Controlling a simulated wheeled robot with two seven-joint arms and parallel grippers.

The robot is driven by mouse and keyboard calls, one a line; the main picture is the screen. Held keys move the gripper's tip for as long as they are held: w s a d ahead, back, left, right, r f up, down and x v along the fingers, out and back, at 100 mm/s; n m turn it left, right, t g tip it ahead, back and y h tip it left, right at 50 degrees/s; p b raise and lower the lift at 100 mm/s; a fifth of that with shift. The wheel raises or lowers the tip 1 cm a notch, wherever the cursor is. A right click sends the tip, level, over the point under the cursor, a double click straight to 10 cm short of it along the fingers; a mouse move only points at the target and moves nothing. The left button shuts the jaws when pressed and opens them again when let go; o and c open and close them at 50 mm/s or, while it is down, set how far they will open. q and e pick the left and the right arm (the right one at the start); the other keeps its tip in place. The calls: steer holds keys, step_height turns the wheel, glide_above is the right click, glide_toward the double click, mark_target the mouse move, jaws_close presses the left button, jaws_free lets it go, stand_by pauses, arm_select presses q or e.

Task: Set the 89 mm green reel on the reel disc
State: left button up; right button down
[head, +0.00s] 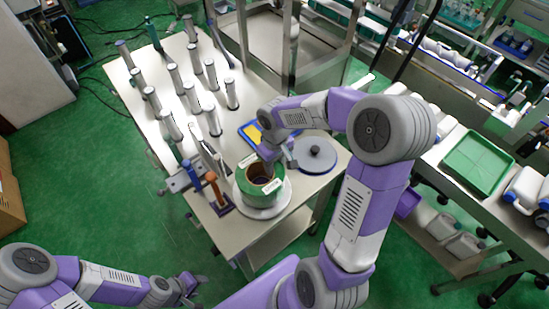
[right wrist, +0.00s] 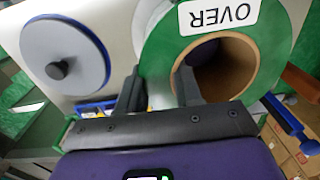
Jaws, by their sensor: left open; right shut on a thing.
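The green reel (head: 244,190) has a brown cardboard core and white labels, one reading OVER in the right wrist view (right wrist: 160,50). It is over the pale round reel disc (head: 263,212) near the table's front corner. I cannot tell whether it touches the disc. My right gripper (head: 266,160) is shut on the reel's wall. In the right wrist view one finger of this gripper (right wrist: 160,90) is inside the core and the other outside the rim. My left gripper (head: 190,288) is open and empty, low at the left, away from the table.
A grey-blue disc with a black knob (head: 318,160) lies right of the reel. Orange and blue upright tools (head: 214,190) stand close on the left. Several silver-topped posts (head: 192,97) fill the table's back left. A green tray (head: 478,162) is on the right bench.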

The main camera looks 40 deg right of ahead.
steer(key=shift+f, duration=0.75)
steer(key=c, duration=0.8)
jaws_free()
steer(key=shift+o, duration=0.2)
step_height(320, 180, up, 12)
steer(key=p, duration=0.2)
steer(key=shift+d+p, duration=0.15)
steer(key=shift+p, duration=0.25)
